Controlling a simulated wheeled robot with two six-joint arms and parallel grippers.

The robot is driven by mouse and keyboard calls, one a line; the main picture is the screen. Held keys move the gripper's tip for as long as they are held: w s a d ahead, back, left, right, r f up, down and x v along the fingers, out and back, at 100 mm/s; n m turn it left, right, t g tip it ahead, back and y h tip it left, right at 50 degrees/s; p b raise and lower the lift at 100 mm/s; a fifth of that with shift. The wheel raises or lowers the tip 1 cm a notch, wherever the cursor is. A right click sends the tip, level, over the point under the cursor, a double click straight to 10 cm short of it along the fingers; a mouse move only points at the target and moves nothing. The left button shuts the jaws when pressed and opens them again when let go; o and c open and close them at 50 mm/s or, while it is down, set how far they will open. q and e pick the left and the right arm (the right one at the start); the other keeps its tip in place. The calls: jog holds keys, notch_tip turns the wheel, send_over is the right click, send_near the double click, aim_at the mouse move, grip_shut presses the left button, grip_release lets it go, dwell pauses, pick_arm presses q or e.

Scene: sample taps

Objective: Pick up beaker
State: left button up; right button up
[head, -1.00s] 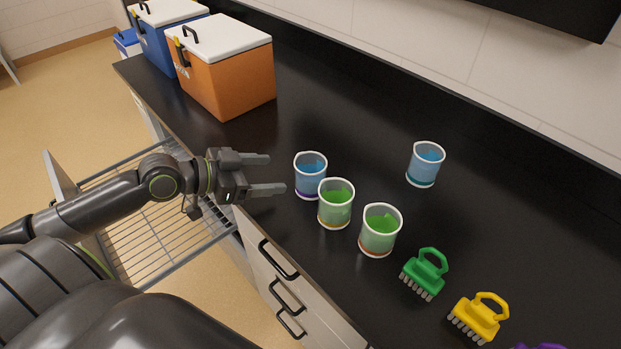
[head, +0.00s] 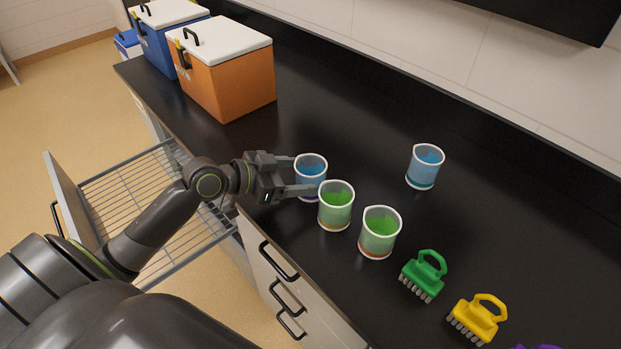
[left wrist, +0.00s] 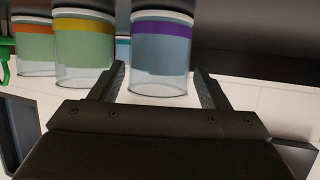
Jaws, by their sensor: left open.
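A beaker of blue liquid with a purple band (head: 311,170) stands upright on the dark counter. My left gripper (head: 302,174) is open, with one finger on each side of this beaker. In the left wrist view the purple-banded beaker (left wrist: 160,60) shows between the two fingers (left wrist: 164,85). Two beakers of green liquid stand close to its right, one with a yellow band (head: 336,207) and one with a red band (head: 379,234). Another blue beaker with a teal band (head: 425,167) stands farther back. My right gripper is out of view.
A green brush (head: 424,275) and a yellow brush (head: 477,318) lie to the right of the beakers. An orange cooler (head: 235,80) and a blue cooler (head: 150,45) stand at the left. An open wire drawer (head: 125,190) sticks out below the counter.

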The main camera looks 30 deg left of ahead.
pick_arm(q)
jog(key=shift+p+x, duration=0.35)
jog(key=shift+x, duration=1.55)
jog(key=c, duration=0.7)
